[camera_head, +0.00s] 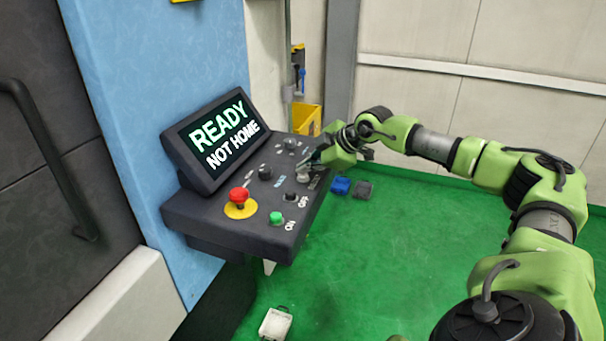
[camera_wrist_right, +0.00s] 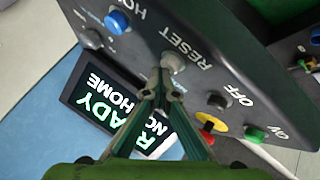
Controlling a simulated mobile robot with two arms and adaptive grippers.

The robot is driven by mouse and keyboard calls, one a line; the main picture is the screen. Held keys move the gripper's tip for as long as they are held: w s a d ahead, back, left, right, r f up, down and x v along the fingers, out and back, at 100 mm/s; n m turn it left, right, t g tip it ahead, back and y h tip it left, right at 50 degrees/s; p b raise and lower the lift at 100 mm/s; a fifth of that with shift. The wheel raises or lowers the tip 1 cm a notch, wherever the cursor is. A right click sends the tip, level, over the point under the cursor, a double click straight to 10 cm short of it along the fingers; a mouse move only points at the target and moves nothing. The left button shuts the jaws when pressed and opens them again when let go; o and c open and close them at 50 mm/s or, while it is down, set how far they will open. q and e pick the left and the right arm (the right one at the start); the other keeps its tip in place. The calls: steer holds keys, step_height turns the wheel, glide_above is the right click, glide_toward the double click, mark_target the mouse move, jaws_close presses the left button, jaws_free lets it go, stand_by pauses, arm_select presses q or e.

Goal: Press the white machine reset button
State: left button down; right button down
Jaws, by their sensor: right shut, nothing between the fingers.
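The reset button is a whitish-grey round button (camera_wrist_right: 174,62) beside the printed word RESET in the right wrist view. In the head view, a pale button (camera_head: 302,177) shows near the right edge of the control panel (camera_head: 230,228), just below my right gripper (camera_head: 313,160). My right gripper is shut and empty. In the right wrist view its fingertips (camera_wrist_right: 163,82) come together just below the reset button in the picture. I cannot tell whether they touch it. My left gripper is not in view.
The panel's screen (camera_head: 223,135) reads READY NOT HOME. A red emergency stop (camera_head: 239,195) on a yellow base and a green ON button (camera_head: 276,217) sit on the panel. A blue button (camera_wrist_right: 117,21) is near RESET.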

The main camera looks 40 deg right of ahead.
mark_target(306, 176)
steer(key=shift+r+p, duration=0.55)
steer(key=shift+r, duration=0.2)
steer(key=shift+r, duration=0.1)
step_height(306, 176, up, 5)
steer(key=p, duration=0.3)
steer(key=shift+p, duration=0.3)
steer(key=shift+s, duration=0.1)
stand_by(0.6)
